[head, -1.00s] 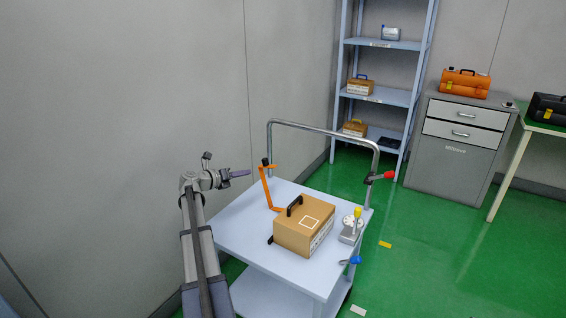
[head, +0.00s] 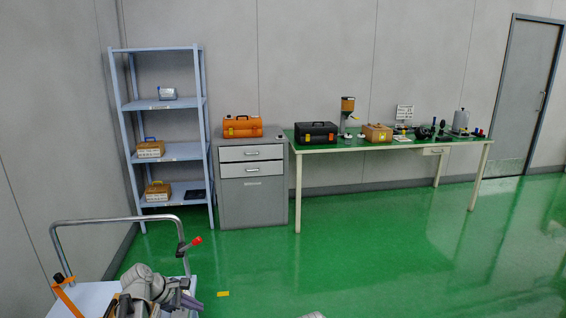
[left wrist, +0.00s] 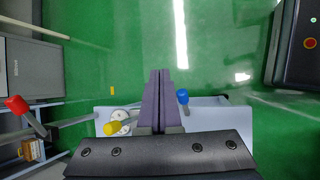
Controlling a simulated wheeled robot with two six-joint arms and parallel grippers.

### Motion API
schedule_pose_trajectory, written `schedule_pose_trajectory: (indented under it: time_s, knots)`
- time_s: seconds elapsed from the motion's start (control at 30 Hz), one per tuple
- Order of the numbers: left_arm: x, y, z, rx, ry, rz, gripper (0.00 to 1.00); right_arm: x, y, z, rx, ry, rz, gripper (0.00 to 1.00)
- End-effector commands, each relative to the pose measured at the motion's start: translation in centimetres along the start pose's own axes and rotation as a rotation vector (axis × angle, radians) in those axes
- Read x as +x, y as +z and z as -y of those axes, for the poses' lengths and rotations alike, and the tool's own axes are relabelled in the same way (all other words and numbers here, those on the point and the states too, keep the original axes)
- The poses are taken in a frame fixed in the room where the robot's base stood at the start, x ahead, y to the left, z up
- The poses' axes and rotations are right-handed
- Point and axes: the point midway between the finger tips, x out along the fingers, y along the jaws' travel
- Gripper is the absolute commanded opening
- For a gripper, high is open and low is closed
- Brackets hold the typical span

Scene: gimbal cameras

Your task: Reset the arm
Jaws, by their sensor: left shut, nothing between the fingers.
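My left gripper (head: 188,301) shows at the bottom left of the head view, above the trolley (head: 92,294). Its purple fingers also show in the left wrist view (left wrist: 160,74), pressed together with nothing between them. The trolley top (left wrist: 222,112) lies below it there, with a yellow knob (left wrist: 110,129) to the left of the fingers and a blue knob (left wrist: 182,97) to the right. My right gripper is not in view.
A red-knobbed lever (head: 193,242) sticks out by the trolley's rail (head: 110,221). Beyond stand a shelf rack (head: 170,104), a grey cabinet (head: 252,204) with an orange toolbox (head: 243,127), and a green-topped table (head: 352,145). The green floor (head: 380,250) in the middle and right is clear.

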Motion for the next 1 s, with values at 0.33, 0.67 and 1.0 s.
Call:
schedule_pose_trajectory:
  time_s: [0.33,0.67,1.0]
  knots:
    - [1.0,16.1,13.0,1.086,-0.466,-0.076,0.00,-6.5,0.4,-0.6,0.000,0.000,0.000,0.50]
    - [-2.2,21.7,20.6,1.810,-0.809,-0.042,0.00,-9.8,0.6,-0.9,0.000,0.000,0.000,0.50]
    - [-2.6,22.2,21.7,1.945,-0.881,-0.028,0.00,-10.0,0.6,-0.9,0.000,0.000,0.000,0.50]
